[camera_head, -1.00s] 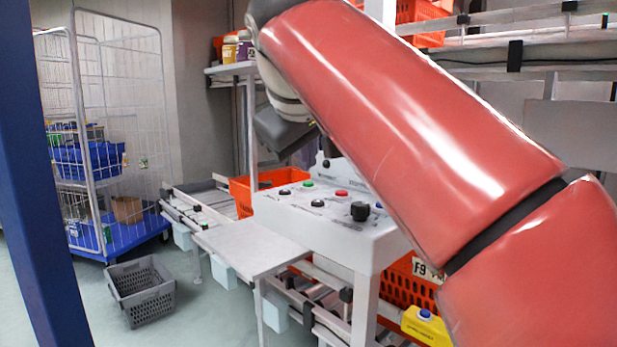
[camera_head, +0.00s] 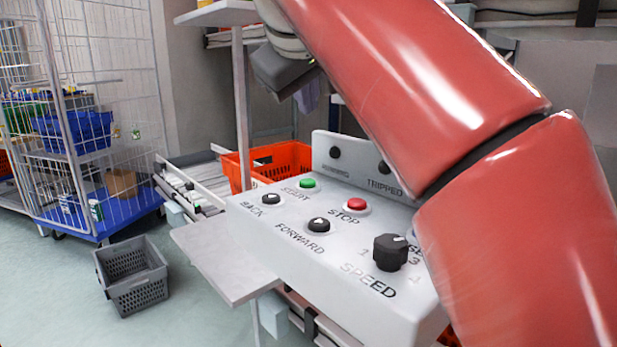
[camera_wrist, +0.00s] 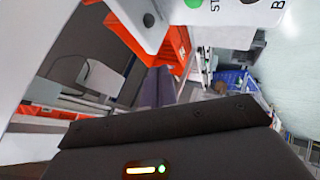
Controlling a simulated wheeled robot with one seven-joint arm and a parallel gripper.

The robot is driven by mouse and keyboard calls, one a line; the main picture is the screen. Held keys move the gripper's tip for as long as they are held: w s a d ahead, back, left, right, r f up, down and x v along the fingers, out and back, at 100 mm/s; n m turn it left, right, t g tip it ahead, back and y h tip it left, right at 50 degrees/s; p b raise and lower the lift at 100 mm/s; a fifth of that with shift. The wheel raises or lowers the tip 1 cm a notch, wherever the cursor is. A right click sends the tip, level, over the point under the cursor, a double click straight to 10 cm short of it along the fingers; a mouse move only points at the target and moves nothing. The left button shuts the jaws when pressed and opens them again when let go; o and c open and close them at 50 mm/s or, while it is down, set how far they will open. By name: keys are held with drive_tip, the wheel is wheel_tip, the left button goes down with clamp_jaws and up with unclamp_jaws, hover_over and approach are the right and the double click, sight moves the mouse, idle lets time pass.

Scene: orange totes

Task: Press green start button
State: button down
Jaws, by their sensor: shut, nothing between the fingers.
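The green START button (camera_head: 307,184) sits on the sloped top of a light grey control box (camera_head: 258,226), left of the red STOP button (camera_head: 356,204). In the wrist view the green button (camera_wrist: 193,3) is partly cut off at the top edge. My gripper (camera_head: 285,75) is a dark grey shape at the end of my red arm, up and left of the button and apart from it. Its dark housing (camera_wrist: 170,125) fills the bottom of the wrist view.
BACK (camera_head: 270,199) and FORWARD (camera_head: 318,225) buttons and a black SPEED knob (camera_head: 390,252) share the panel. A raised back plate (camera_head: 358,160) stands behind. An orange tote (camera_head: 293,158) is beyond, a grey crate (camera_head: 134,281) on the floor, a wire cage trolley (camera_head: 75,65) at left.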

sight(307, 185)
drive_tip(key=shift+f, duration=0.1)
wheel_tip(307, 185, down, 9)
drive_tip(key=b, duration=0.5)
idle(2.1)
drive_tip(key=shift+f+b, duration=0.25)
drive_tip(key=shift+b, duration=0.1)
drive_tip(key=shift+f+b, duration=0.35)
drive_tip(key=shift+f, duration=0.1)
idle(0.8)
drive_tip(key=shift+r, duration=0.15)
drive_tip(key=shift+r+p, duration=0.75)
drive_tip(key=shift+p, duration=0.25)
